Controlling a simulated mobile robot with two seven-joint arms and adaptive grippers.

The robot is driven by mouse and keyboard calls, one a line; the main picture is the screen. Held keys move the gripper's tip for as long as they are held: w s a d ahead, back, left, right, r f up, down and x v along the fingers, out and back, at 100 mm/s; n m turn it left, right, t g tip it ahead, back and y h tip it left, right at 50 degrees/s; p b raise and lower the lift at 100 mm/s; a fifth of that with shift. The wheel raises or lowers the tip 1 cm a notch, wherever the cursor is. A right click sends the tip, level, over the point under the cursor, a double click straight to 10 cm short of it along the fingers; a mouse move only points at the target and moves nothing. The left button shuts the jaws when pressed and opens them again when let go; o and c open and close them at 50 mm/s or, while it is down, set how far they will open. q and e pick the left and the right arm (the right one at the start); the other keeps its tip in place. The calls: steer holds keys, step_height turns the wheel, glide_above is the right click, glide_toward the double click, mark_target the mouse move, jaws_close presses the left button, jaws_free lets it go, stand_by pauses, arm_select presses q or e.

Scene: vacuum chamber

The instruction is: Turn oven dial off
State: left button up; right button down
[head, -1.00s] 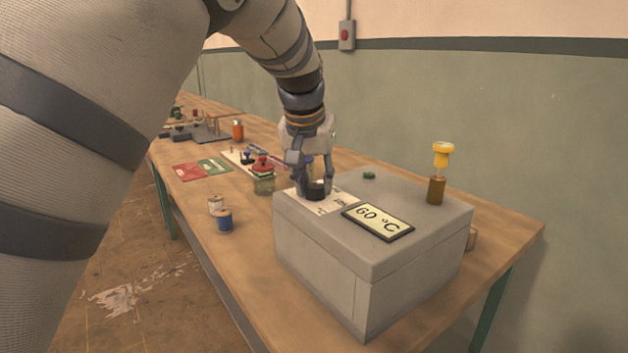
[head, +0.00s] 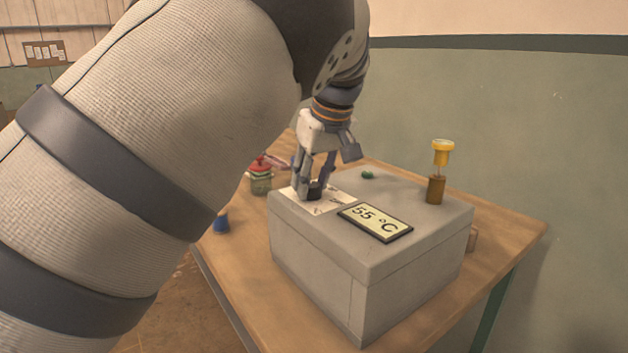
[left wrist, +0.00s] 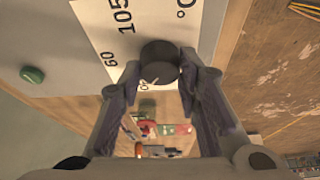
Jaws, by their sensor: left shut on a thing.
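The oven (head: 310,255) is a grey box on the bench, and its display (head: 376,222) reads 55 °C. The black round dial (head: 315,192) sits on a white label (head: 335,204) on the oven's top. In the left wrist view, the dial (left wrist: 160,60) has a white mark near partly hidden lettering that looks like "OFF"; 60 and 105 are printed farther round the label (left wrist: 105,22). My left gripper (head: 314,188) points down with its fingers shut on the dial, one on each side. My right gripper is not in view.
A brown cylinder with a yellow-topped part (head: 437,188) stands on the oven's back right. A small green button (head: 368,175) is on the oven top. A jar with a red and green lid (head: 261,178) and a blue spool (head: 221,222) stand left on the wooden bench (head: 510,230).

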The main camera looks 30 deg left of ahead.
arm_select(q)
steer(key=shift+n, duration=0.5)
steer(key=o, duration=1.1)
steer(key=shift+o, duration=0.2)
steer(key=v, duration=1.2)
steer(key=shift+w, duration=0.15)
